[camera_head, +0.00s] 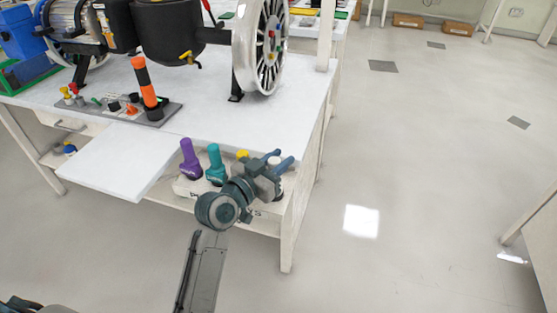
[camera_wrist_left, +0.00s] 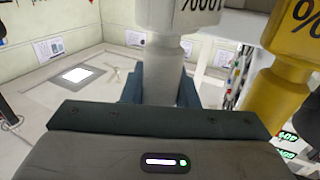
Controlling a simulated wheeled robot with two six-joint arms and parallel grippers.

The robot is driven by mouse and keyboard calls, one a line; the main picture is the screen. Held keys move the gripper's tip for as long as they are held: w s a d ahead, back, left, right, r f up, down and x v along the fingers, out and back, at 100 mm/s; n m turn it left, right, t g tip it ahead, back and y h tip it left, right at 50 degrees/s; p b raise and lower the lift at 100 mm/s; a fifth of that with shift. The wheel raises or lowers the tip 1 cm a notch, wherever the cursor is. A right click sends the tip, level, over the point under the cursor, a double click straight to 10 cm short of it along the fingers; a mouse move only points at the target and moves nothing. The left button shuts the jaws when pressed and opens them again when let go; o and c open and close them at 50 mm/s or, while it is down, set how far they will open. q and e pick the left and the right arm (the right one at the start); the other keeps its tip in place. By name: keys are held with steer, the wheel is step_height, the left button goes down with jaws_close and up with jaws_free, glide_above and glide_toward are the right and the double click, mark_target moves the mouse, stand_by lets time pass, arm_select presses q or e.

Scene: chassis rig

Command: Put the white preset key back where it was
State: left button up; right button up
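The white preset key (camera_wrist_left: 163,60) stands between the two blue fingers of my left gripper (camera_wrist_left: 163,90) in the left wrist view, and they appear to touch its narrow part on both sides. In the head view my left gripper (camera_head: 280,161) is at the right end of the key rack (camera_head: 184,188), and it mostly hides the white key. The purple key (camera_head: 190,160), teal key (camera_head: 216,165) and yellow key (camera_head: 242,154) stand in a row to its left. I cannot tell whether the white key's lower end is seated. My right gripper is out of view.
The rack is on a lower shelf under the white tabletop (camera_head: 210,125). A pulled-out white panel (camera_head: 118,165) lies to the left. A table leg (camera_head: 288,240) is close to the right of my arm. Open floor (camera_head: 430,170) lies farther right.

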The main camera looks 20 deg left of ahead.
arm_select(q)
steer(key=o, duration=0.4)
steer(key=shift+r, duration=0.1)
steer(key=shift+s, duration=0.15)
steer(key=v, duration=1.1)
steer(key=s+a+f+n+g+y, duration=0.2)
steer(key=s+f+g+y, duration=0.1)
steer(key=s+f, duration=0.5)
steer(key=s+a+f+n+g+y, duration=0.2)
steer(key=s+f+g, duration=0.3)
steer(key=s+f, duration=0.4)
step_height(320, 180, down, 4)
steer(key=shift+s+f+y, duration=0.1)
steer(key=shift+s+y, duration=0.25)
steer(key=shift+y, duration=0.25)
